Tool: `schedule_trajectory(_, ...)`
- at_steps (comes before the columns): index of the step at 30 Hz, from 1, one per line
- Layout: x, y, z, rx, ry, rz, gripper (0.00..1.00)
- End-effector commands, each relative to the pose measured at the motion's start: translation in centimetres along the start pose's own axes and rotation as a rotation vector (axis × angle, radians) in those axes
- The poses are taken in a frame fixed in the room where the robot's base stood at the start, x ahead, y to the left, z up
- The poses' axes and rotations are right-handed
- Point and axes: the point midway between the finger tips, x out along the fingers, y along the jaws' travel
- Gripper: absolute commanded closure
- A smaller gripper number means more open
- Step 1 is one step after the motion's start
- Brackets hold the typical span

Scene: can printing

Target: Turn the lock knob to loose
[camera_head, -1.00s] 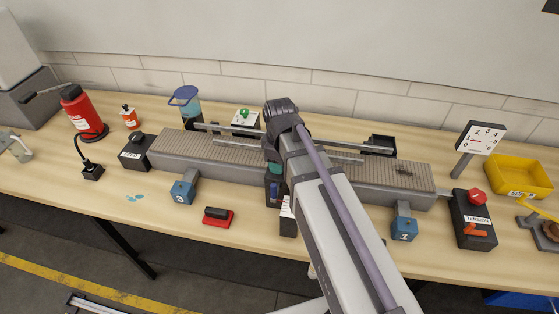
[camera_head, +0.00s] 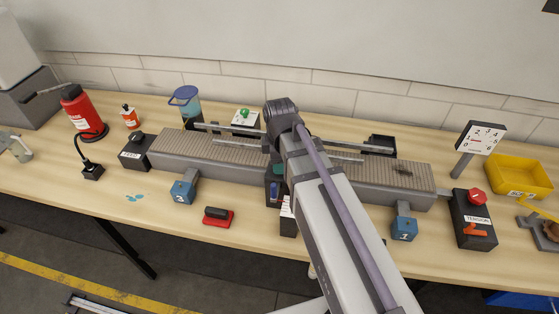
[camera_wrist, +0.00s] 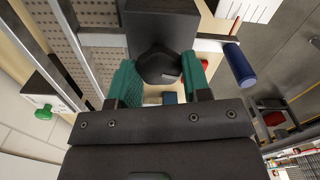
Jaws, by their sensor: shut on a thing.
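In the wrist view, a dark, rounded lock knob (camera_wrist: 158,68) sits on a black block (camera_wrist: 160,25). The green fingertips of my gripper (camera_wrist: 160,82) are on either side of the knob and shut on it. The knob's markings are not readable, so I cannot tell whether it points to loose or locked. In the head view, my arm hides the knob and most of my gripper (camera_head: 278,170), which is at the middle of the long grey conveyor (camera_head: 210,154).
A blue-handled lever (camera_wrist: 241,66) is close beside my gripper. Rails run along the conveyor. A tension box (camera_head: 472,222) and dial gauge (camera_head: 482,138) stand to the right. Blue blocks (camera_head: 183,192) (camera_head: 404,229) and a red-based stamp (camera_head: 218,218) are in front.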

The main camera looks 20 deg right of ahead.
Motion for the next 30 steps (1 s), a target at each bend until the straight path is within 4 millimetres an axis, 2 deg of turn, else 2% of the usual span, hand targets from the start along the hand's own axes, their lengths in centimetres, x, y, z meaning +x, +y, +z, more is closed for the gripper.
schedule_trajectory(4,0.0,-0.1,0.0,0.001,-0.001,-0.001,0.80)
schedule_trajectory(5,0.0,-0.1,0.0,0.001,-0.001,-0.001,0.55)
schedule_trajectory(12,0.0,0.0,0.0,0.001,0.000,-0.001,0.32)
schedule_trajectory(20,-0.1,0.0,0.0,0.001,0.000,0.000,0.30)
schedule_trajectory(23,-1.0,0.0,0.0,0.001,0.000,0.000,0.30)
schedule_trajectory(26,-2.8,0.0,0.0,0.001,0.000,0.000,0.30)
schedule_trajectory(30,-6.3,0.0,0.0,0.001,0.000,0.000,0.30)
